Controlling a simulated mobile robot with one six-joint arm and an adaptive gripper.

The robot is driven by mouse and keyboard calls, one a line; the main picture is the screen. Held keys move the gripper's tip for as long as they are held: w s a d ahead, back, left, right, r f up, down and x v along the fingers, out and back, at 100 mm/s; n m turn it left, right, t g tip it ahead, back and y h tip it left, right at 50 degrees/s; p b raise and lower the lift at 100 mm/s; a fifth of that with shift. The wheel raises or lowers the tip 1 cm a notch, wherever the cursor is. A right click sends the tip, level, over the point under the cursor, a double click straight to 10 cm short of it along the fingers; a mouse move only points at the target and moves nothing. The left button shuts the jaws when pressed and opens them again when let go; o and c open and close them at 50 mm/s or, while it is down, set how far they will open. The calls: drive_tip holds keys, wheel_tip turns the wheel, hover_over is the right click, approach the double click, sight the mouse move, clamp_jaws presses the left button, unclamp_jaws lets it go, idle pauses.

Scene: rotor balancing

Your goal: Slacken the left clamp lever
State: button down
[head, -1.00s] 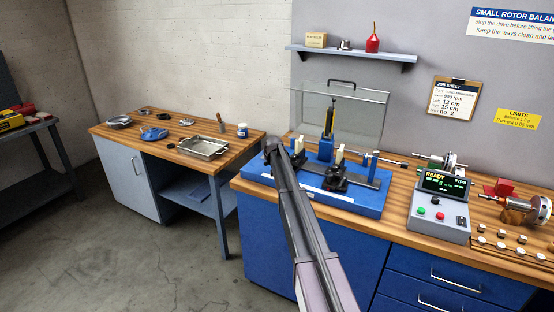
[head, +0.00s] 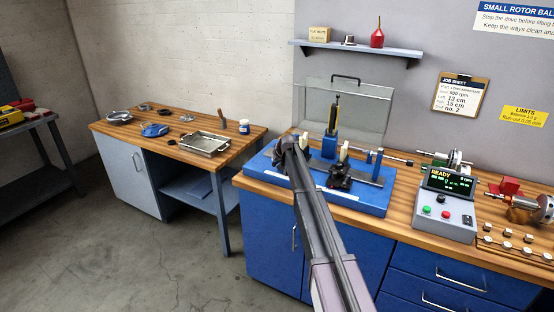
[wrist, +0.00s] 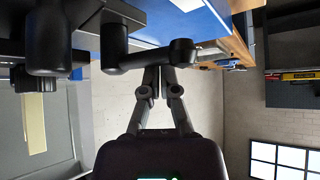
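The balancing rig's blue base (head: 355,200) sits on the wooden bench, with a left white-topped support (head: 304,141) and a right one (head: 344,152). My gripper (head: 283,146) is at the rig's left end; my arm hides the left clamp in the head view. In the wrist view a black lever (wrist: 140,61) with a rounded end crosses just in front of my gripper's fingertips (wrist: 160,75). The fingers are drawn together with only a thin gap. The tips are partly hidden behind the lever, and contact cannot be told. The right black clamp (head: 341,176) stands clear of my arm.
A clear guard (head: 345,105) with a black handle stands behind the rig. A control box (head: 444,205) reading READY is to the right, near a rotor (head: 530,208) and small weights. A side bench (head: 180,130) with a metal tray (head: 204,144) is at left.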

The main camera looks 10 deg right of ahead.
drive_tip(key=shift+s+a, duration=0.1)
drive_tip(key=shift+s, duration=0.1)
idle(0.4)
drive_tip(key=shift+w+a+r+p, duration=0.25)
drive_tip(key=shift+w+a, duration=0.45)
drive_tip(key=shift+w, duration=0.05)
drive_tip(key=shift+w+a+r+p, duration=0.2)
drive_tip(key=shift+w+a, duration=0.45)
drive_tip(key=shift+w, duration=0.05)
drive_tip(key=s+d+r+p, duration=0.4)
drive_tip(key=s+r+p, duration=0.1)
drive_tip(key=r+p, duration=0.2)
drive_tip(key=shift+d, duration=0.35)
